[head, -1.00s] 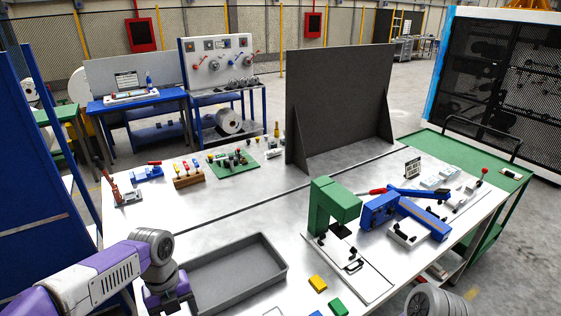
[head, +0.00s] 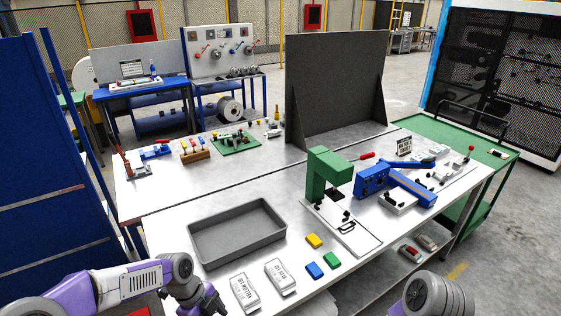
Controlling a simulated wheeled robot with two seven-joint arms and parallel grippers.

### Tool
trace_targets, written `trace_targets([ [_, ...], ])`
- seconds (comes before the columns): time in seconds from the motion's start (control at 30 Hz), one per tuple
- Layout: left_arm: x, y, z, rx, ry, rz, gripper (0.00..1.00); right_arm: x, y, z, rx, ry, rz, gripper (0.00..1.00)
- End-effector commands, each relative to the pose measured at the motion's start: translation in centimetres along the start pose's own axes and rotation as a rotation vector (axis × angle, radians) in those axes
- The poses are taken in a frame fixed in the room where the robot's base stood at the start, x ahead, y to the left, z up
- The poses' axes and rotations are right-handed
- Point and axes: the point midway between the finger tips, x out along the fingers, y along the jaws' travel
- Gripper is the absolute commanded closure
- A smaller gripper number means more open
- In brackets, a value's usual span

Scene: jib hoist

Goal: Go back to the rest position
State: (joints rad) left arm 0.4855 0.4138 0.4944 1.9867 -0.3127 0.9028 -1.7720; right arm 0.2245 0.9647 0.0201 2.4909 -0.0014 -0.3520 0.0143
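My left arm comes in from the lower left, and its gripper (head: 212,301) hangs low at the table's front edge, left of two white labelled boxes. Its dark fingertips are small and partly cut off by the frame, so I cannot tell whether it is open. It appears apart from the boxes. My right arm shows only as a rounded grey and purple link at the bottom right. My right gripper is out of view. The white worktable (head: 335,285) spreads out in front of both arms.
A grey tray (head: 240,252) lies behind the white boxes (head: 245,292). Yellow, blue and green blocks (head: 314,241) lie right of it. A green press (head: 325,175) and a blue fixture (head: 372,181) stand farther right. A dark upright panel (head: 335,85) stands behind.

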Motion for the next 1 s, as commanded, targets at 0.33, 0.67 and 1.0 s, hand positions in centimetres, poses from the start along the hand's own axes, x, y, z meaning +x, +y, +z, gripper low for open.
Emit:
trace_targets([
  [0.33, 18.2, 1.5, -2.7, -0.951, 0.182, -0.027, 0.29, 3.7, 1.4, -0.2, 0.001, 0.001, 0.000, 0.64],
  [0.67, 30.2, 7.9, -3.3, -1.894, 0.182, -0.031, 0.29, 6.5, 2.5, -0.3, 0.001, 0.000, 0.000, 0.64],
  [1.0, 32.5, 10.4, -2.7, -2.191, 0.158, -0.079, 0.29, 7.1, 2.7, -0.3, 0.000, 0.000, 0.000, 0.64],
])
